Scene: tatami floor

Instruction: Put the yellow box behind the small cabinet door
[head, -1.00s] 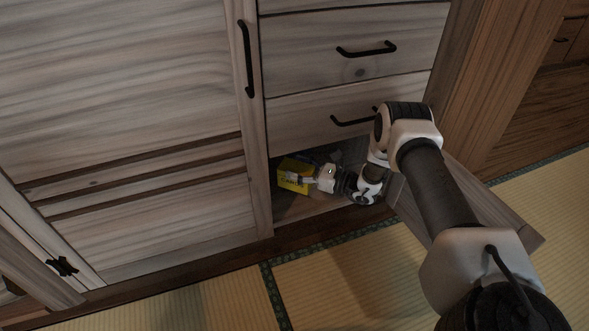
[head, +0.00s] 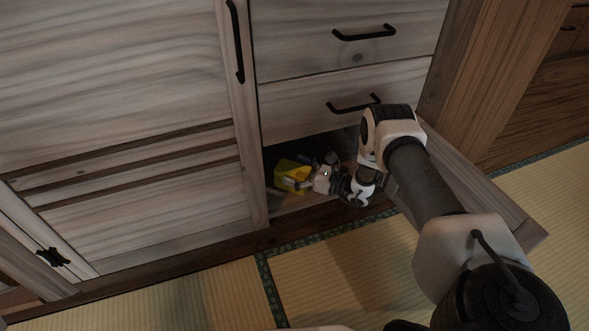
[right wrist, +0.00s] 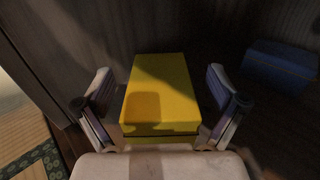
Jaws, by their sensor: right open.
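The yellow box (head: 291,176) is inside the low compartment of the cabinet, near its left side. In the right wrist view the yellow box (right wrist: 160,90) sits between the two fingers, with a visible gap at each upper fingertip. My right gripper (head: 312,178) reaches into the compartment from the right and is open around the box. The small cabinet door (head: 478,185) stands open at the right, partly hidden behind my right arm. My left gripper is not in view.
A blue box (right wrist: 281,66) lies deeper in the compartment, to the right in the wrist view. Drawers with black handles (head: 354,104) are above the opening. The compartment's left post (head: 254,180) is close to the yellow box. Tatami floor (head: 350,270) lies in front.

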